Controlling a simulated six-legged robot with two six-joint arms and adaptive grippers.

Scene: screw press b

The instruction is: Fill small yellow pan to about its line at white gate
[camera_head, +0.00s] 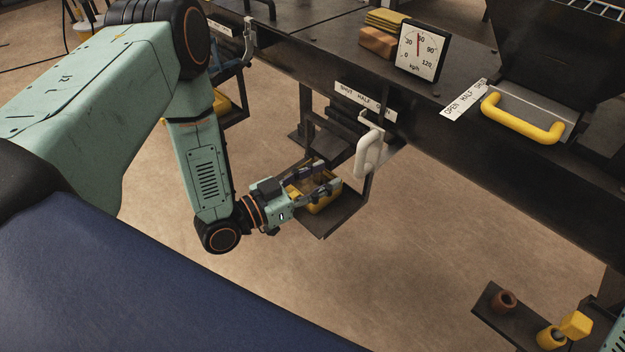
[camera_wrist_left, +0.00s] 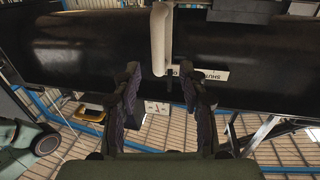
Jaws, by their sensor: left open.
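The small yellow pan (camera_head: 322,205) sits on a dark low shelf (camera_head: 335,222) below the machine's side in the head view, partly hidden by my left gripper. My left gripper (camera_head: 327,180) is open, with its fingers over the pan; I see nothing held between them. In the left wrist view its two fingers (camera_wrist_left: 160,82) are spread apart. The white gate handle (camera_head: 369,152) hangs above and right of the pan, apart from the fingers. It also shows in the wrist view (camera_wrist_left: 158,40). The pan's line and contents cannot be made out. My right gripper is not in view.
A label (camera_head: 365,101) with SHUT, HALF and OPEN is above the white handle. A yellow handle (camera_head: 522,120) is at right, and a small dark stand (camera_head: 495,318) at lower right. Open floor lies between.

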